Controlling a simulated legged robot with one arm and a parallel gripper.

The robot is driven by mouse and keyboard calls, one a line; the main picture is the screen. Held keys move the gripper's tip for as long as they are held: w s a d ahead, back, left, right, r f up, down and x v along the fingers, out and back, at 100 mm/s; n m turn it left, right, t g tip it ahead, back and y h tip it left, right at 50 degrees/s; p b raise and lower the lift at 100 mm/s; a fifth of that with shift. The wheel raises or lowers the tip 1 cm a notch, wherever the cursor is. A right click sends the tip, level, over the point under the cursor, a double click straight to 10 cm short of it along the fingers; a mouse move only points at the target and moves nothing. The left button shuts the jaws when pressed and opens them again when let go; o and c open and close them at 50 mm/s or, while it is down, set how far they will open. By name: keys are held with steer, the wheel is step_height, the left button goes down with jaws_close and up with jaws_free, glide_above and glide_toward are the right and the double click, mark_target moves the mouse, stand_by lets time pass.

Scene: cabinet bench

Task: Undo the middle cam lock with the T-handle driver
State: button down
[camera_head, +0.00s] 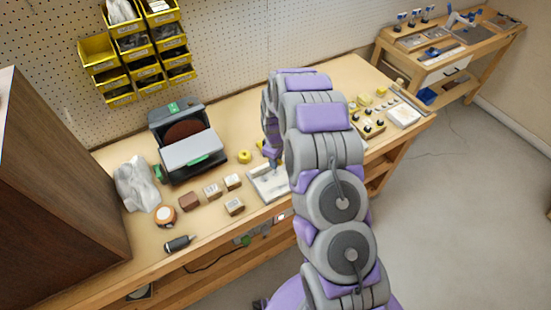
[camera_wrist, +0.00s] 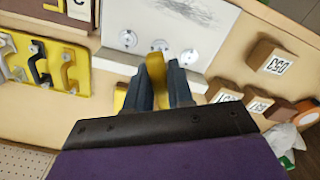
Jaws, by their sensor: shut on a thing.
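A white panel with a grey scribbled patch (camera_wrist: 190,18) lies ahead of my gripper in the wrist view. Three round cam locks sit in a row along its near edge: left (camera_wrist: 128,38), middle (camera_wrist: 160,45) and right (camera_wrist: 188,56). My gripper (camera_wrist: 160,82) is shut on a yellow piece, seemingly the T-handle driver (camera_wrist: 157,68), between its two dark fingers. The yellow piece overlaps the near side of the middle lock; whether its tip touches the lock is hidden. In the head view the white panel (camera_head: 256,190) is partly behind my arm, and my gripper (camera_head: 273,161) is above it.
Several numbered wooden blocks (camera_head: 212,191) stand left of the panel in the head view. A grey box-like machine (camera_head: 190,152) is behind them. In the wrist view a yellow holder (camera_wrist: 15,58) with handles is at left. Bare bench lies near the dark tool (camera_head: 179,244).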

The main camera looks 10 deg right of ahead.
steer(key=m, duration=0.3)
steer(key=shift+m, duration=0.3)
steer(key=m+p, duration=0.1)
steer(key=m, duration=0.3)
steer(key=shift+f, duration=0.15)
steer(key=shift+f, duration=0.4)
steer(key=shift+f, duration=0.1)
stand_by(1.4)
steer(key=n, duration=0.4)
stand_by(0.3)
